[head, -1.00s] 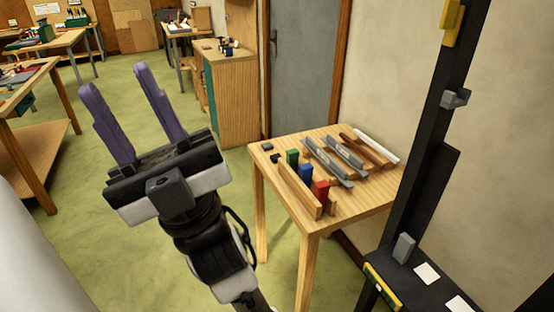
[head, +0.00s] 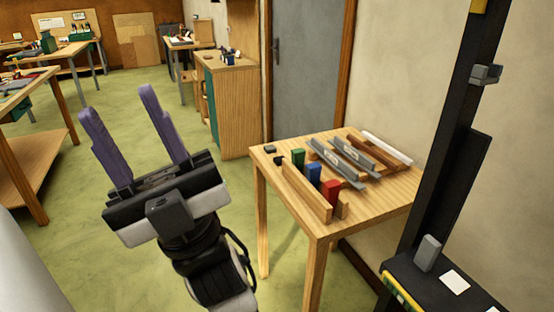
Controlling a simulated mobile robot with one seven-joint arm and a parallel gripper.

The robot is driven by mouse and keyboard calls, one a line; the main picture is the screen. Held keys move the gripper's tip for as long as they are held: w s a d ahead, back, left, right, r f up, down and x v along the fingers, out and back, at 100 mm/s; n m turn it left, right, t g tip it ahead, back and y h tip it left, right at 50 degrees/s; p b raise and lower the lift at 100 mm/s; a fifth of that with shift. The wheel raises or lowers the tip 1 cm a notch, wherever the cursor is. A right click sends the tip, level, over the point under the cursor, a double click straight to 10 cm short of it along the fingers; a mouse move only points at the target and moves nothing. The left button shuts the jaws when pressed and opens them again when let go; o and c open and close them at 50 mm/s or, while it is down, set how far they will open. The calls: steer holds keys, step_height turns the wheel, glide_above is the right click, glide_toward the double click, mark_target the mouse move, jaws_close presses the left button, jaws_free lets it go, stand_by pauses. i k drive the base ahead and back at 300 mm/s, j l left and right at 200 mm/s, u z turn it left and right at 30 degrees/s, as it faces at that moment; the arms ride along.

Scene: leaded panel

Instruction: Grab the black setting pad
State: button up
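My gripper (head: 117,100) is raised at the left of the head view, with its two purple fingers wide apart and nothing between them. A small wooden table (head: 385,208) stands to its right. A small flat dark pad (head: 269,149) lies near the table's far left corner; it looks dark grey to black. A smaller black piece (head: 279,160) lies just in front of it, by the end of a wooden strip. I cannot tell for certain which of the two is the black setting pad. My gripper is well apart from both.
The table also holds green (head: 298,157), blue (head: 313,173) and red (head: 331,194) blocks, a wooden strip (head: 306,192), grey bars (head: 337,162) and a white rod (head: 387,148). A black stand (head: 447,170) rises at right. Green floor is open between my gripper and the cabinet (head: 232,110).

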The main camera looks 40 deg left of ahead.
mark_target(277, 160)
steer(key=i+j, duration=0.2)
steer(key=j, duration=0.2)
steer(key=i+j, duration=0.2)
steer(key=j, duration=0.25)
steer(key=i+j+u, duration=0.1)
steer(key=j, duration=0.3)
steer(key=i+j, duration=0.55)
steer(key=j, duration=0.25)
steer(key=i+j+u, duration=0.1)
steer(key=i+j, duration=0.15)
steer(key=j, duration=0.15)
